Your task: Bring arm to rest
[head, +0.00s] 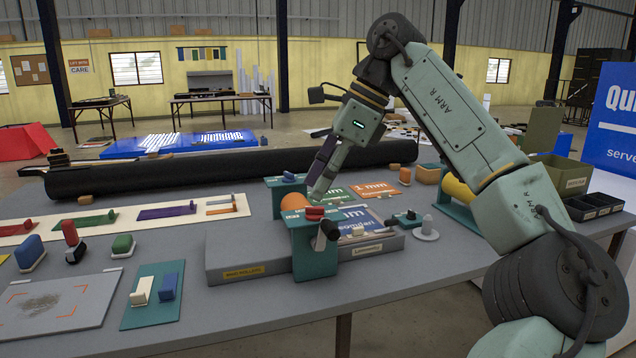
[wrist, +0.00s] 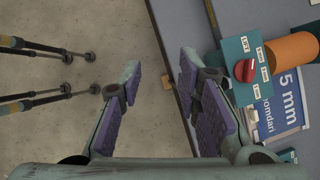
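My gripper (head: 322,172) is at the end of my raised arm, above the middle of the grey table (head: 240,310), pointing down. In the wrist view my gripper (wrist: 160,85) has its two purple-padded fingers wide apart, with nothing between them but the floor and the table edge beyond. A teal stand (head: 303,255) with a red knob (head: 314,213) is close to the gripper in the head view. In the wrist view the red knob (wrist: 245,71) and an orange cylinder (wrist: 294,47) lie right of the fingers, apart from them.
A long black roller (head: 220,170) lies along the table's far side. A blue sample card (head: 357,219) is on the grey base near the teal stand. Small coloured blocks and pads fill the left. A green bin (head: 562,173) and black trays (head: 594,206) stand at the right.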

